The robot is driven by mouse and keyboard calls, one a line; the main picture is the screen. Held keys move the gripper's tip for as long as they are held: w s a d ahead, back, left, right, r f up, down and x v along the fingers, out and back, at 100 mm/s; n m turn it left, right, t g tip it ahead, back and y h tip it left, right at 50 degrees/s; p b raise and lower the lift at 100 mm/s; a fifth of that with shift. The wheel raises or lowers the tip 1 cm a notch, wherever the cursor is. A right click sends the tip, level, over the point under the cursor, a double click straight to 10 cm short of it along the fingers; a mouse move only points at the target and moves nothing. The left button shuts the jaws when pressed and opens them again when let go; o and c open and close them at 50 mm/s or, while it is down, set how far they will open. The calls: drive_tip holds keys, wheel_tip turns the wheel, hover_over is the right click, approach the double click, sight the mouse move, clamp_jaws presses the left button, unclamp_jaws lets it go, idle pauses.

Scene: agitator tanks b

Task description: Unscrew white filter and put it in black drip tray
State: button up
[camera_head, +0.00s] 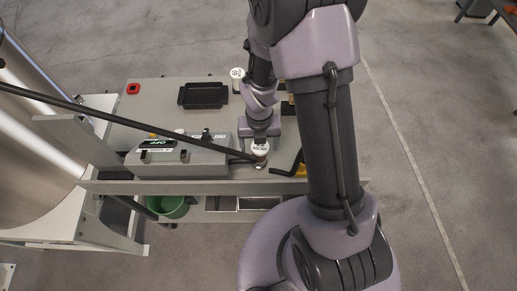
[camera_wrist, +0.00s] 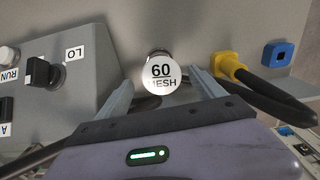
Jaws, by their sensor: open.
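The white filter (camera_wrist: 161,74) shows its round end, marked "60 MESH", in the wrist view, in front of a metal fitting on the grey panel. In the head view it is a small white piece (camera_head: 259,149) at the near edge of the bench. My gripper (camera_wrist: 160,86) is open, with one finger on each side of the filter. Gaps seem to show beside it, but I cannot tell if either finger touches. The black drip tray (camera_head: 203,95) lies flat and looks empty at the back of the bench.
A second white cylinder (camera_head: 237,74) stands right of the tray. A grey control box (camera_head: 178,157) with switches is left of my gripper. A black hose with a yellow end (camera_wrist: 232,68) and a blue socket (camera_wrist: 278,54) are to the right. A dark bar (camera_head: 120,121) crosses above the bench.

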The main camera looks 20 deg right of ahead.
drive_tip(key=m, duration=0.1)
drive_tip(key=m+b, duration=0.1)
drive_tip(key=m, duration=0.2)
drive_tip(key=shift+f+m, duration=0.3)
drive_tip(key=m+b, duration=0.1)
drive_tip(key=m, duration=0.4)
drive_tip(key=shift+b, duration=0.35)
drive_tip(key=shift+r+m, duration=0.2)
drive_tip(key=shift+m, duration=1.1)
drive_tip(key=m+b, duration=0.1)
drive_tip(key=m, duration=0.2)
drive_tip(key=shift+f, duration=0.2)
drive_tip(key=m+b, duration=0.1)
drive_tip(key=m, duration=0.2)
drive_tip(key=m+b, duration=0.1)
drive_tip(key=m, duration=0.4)
drive_tip(key=shift+b, duration=0.3)
drive_tip(key=shift+r+m, duration=0.2)
drive_tip(key=shift+m, duration=0.3)
